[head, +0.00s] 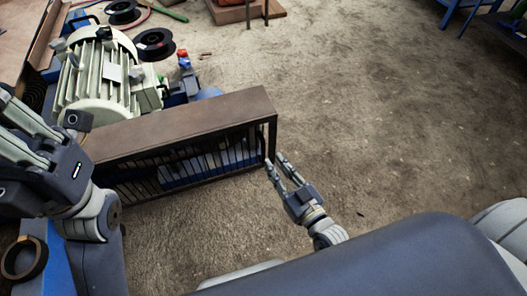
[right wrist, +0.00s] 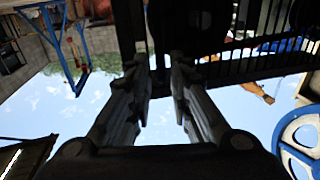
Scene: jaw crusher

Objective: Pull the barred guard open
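The barred guard (head: 185,118) stands in the middle of the head view, with a brown top plate and a row of dark vertical bars below. My right gripper (head: 276,162) is open at the guard's right end, its fingertips close by the end post. In the right wrist view the two fingers of the right gripper (right wrist: 161,72) are apart, with dark guard framing (right wrist: 215,70) just past the tips. I cannot tell whether they touch it.
A pale green motor (head: 100,75) stands behind the guard, with black spools (head: 153,44) and hoses beyond it. A blue frame (head: 455,12) is at the top right. The dirt floor (head: 380,110) to the guard's right is clear. A blue wheel (right wrist: 302,143) shows in the right wrist view.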

